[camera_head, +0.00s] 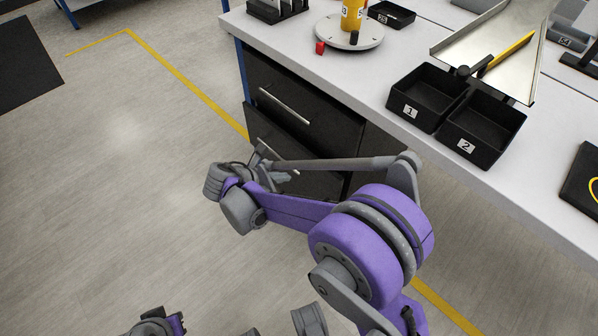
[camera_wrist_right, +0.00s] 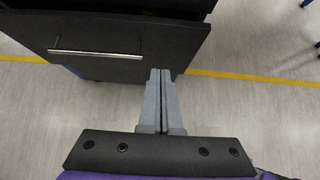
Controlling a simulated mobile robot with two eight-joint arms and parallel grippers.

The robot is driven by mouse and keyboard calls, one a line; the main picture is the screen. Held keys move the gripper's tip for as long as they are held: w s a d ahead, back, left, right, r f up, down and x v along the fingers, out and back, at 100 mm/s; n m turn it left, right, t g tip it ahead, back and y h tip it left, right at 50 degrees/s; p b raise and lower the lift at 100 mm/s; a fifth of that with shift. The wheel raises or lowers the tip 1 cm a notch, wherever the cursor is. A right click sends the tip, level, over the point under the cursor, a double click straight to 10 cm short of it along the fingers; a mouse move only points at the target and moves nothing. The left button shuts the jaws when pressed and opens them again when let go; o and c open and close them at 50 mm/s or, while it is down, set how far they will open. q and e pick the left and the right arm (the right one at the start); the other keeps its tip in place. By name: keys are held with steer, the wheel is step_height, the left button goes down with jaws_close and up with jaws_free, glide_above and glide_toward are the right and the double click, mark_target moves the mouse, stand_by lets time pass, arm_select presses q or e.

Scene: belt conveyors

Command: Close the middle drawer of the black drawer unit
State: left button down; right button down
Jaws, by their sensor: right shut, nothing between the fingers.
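The black drawer unit (camera_head: 310,85) stands under the white table's left end in the head view. Its top drawer with a silver handle (camera_head: 284,105) looks flush. Below it the middle drawer (camera_head: 262,128) sticks out from the unit; my right arm covers part of it. In the right wrist view a pulled-out drawer front (camera_wrist_right: 110,65) with a silver handle fills the upper left. My right gripper (camera_head: 268,152) is at that front; its fingers (camera_wrist_right: 159,75) are shut and empty near the front's lower right. Contact cannot be told.
The table (camera_head: 375,118) carries two black bins (camera_head: 428,95) marked 1 and 2, a round turntable (camera_head: 335,40) and a metal chute (camera_head: 480,45). The grey floor (camera_head: 110,190) left of the unit is clear, with a yellow line across it.

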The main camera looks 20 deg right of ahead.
mark_target(320, 161)
steer(key=b+x, duration=0.1)
steer(key=x, duration=0.3)
steer(key=d+r+b+x, duration=0.1)
steer(key=x, duration=0.7)
steer(key=shift+w+d+r+b, duration=0.25)
steer(key=shift+d+b, duration=0.05)
steer(key=shift+b, duration=0.1)
steer(key=shift+w+d, duration=0.15)
steer(key=shift+d, duration=0.25)
steer(key=d, duration=0.1)
steer(key=w+d, duration=0.1)
steer(key=d, duration=0.2)
steer(key=shift+w, duration=0.25)
steer(key=shift+d+r, duration=0.15)
